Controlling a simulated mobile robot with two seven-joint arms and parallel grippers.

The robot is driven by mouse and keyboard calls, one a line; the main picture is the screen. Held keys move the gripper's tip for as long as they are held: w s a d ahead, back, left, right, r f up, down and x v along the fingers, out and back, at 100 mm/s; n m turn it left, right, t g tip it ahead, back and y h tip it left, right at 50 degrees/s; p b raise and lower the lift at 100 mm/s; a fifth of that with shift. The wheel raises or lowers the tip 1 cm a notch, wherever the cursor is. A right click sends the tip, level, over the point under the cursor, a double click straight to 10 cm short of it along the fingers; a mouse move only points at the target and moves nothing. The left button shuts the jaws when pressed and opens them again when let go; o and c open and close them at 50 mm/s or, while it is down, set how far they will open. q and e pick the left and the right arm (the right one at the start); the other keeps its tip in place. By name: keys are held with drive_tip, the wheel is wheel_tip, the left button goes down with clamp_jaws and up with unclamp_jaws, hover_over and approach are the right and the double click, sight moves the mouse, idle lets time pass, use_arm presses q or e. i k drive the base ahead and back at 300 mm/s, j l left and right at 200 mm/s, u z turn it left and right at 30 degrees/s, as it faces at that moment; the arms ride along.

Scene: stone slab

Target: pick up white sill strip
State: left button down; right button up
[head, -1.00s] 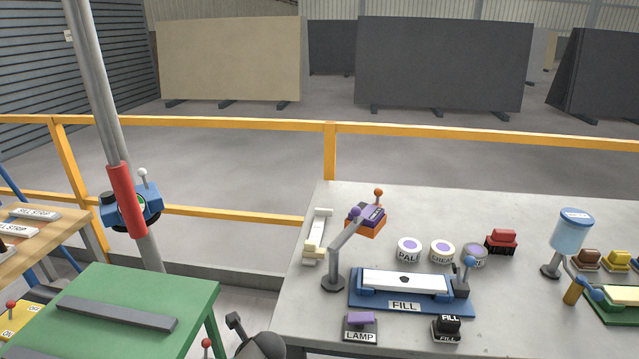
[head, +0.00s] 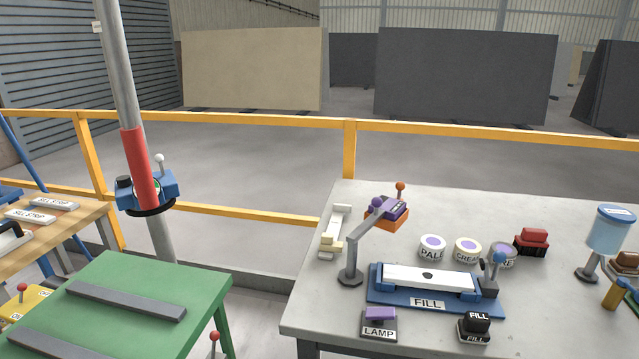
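A white strip (head: 402,278) with a dark spot near its middle lies in the blue fixture marked FILL (head: 384,298) on the grey table. Two pale strips labelled SILL STRIP lie on the wooden table at the left: a front one (head: 30,216) and a back one (head: 55,202). Another white piece with a cream block on its near end (head: 338,222) lies at the grey table's left edge. I cannot tell from the frames which one is the task's strip. Neither of my grippers is in view.
A green bench (head: 150,275) with dark grey strips (head: 125,301) stands in front left. A lamp arm (head: 352,262) rises beside the fixture. Labelled pots (head: 432,252) and a red block (head: 533,238) stand behind it. A yellow rail (head: 250,117) runs behind.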

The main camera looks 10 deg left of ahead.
sight(18, 214)
drive_tip(key=u, duration=1.9)
drive_tip(key=i+j+u, duration=0.4)
drive_tip(key=i+j, duration=0.25)
drive_tip(key=j, duration=0.15)
drive_tip(key=i+j+u, duration=0.4)
drive_tip(key=i+j, duration=0.35)
drive_tip(key=i, duration=0.4)
drive_tip(key=i+j, duration=0.15)
drive_tip(key=i, duration=0.35)
drive_tip(key=i+j+z, duration=0.1)
drive_tip(key=i, duration=0.4)
drive_tip(key=i+z, duration=0.2)
drive_tip(key=z, duration=0.2)
drive_tip(key=i+z, duration=0.25)
drive_tip(key=z, duration=0.2)
drive_tip(key=i+j+z, duration=0.2)
drive_tip(key=z, duration=0.2)
drive_tip(key=i+j+z, duration=0.15)
drive_tip(key=z, duration=0.3)
